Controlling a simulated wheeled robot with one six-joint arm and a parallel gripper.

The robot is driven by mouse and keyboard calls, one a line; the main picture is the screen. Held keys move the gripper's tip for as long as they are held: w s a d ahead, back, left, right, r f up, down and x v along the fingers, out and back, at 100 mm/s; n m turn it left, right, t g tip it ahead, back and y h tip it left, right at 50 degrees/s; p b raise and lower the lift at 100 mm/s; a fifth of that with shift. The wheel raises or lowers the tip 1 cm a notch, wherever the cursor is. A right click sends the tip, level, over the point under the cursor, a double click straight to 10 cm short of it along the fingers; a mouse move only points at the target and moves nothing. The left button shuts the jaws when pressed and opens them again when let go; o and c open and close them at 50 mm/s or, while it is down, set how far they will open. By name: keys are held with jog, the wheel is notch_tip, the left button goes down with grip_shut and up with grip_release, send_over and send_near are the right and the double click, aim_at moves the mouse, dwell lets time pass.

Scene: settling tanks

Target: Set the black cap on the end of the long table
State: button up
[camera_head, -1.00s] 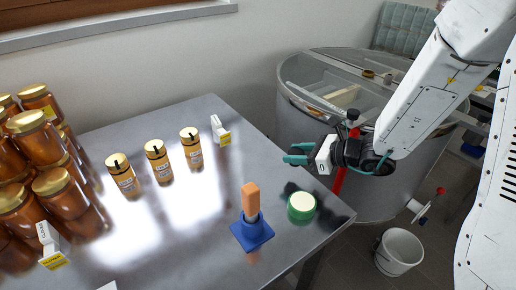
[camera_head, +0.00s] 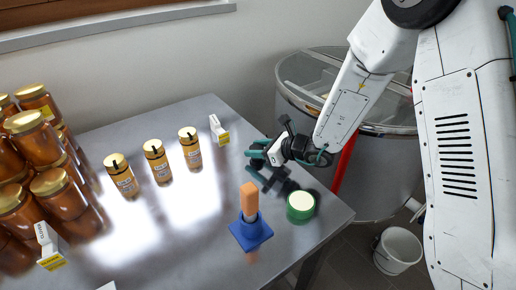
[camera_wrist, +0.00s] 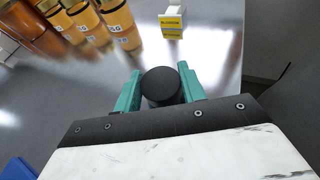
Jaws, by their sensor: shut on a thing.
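My gripper (camera_head: 258,154) is over the right part of the steel table (camera_head: 210,265), above and beyond the orange-topped blue stand. In the wrist view, its teal fingers (camera_wrist: 161,84) are shut on the round black cap (camera_wrist: 161,79), whose dark top faces the camera. The cap is hard to make out in the head view. A dark patch shows on the table under the gripper, perhaps its shadow or reflection.
A blue stand with an orange block (camera_head: 250,198) and a green round tin (camera_head: 300,204) stand near the right edge. Several honey jars (camera_head: 68,192) are stacked left. Three small jars (camera_head: 157,161) and a yellow-white label card (camera_head: 219,130) stand farther back. A steel tank (camera_head: 370,180) is beyond the edge.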

jog(key=shift+f, duration=0.15)
jog(key=o, duration=1)
jog(key=shift+c, duration=0.2)
jog(key=shift+s+d+r, duration=0.1)
jog(key=shift+d+r, duration=0.2)
jog(key=v, duration=1.1)
jog(key=shift+s+d, duration=0.1)
